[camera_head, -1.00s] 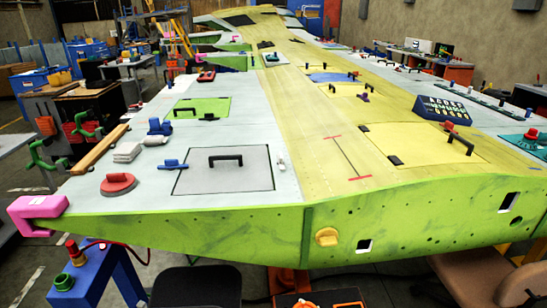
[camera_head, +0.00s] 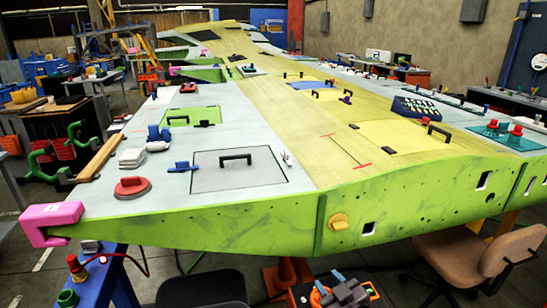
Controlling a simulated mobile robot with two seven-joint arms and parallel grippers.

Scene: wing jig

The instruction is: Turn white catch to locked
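The white catch (camera_head: 287,158) is a small pale piece on the wing skin, just right of the grey access panel (camera_head: 238,172) with its black handle. Its lever looks roughly in line with the panel's right edge, but it is too small to tell its exact setting. A blue catch (camera_head: 184,166) sits at the panel's left edge, its bar lying crosswise. My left gripper is out of view.
A red round puck (camera_head: 132,187), a white stack (camera_head: 131,158) and blue pieces (camera_head: 158,134) stand left of the panel. A pink clamp (camera_head: 50,222) grips the wing's left corner. A brown chair (camera_head: 490,255) is at lower right. The skin around the white catch is mostly clear.

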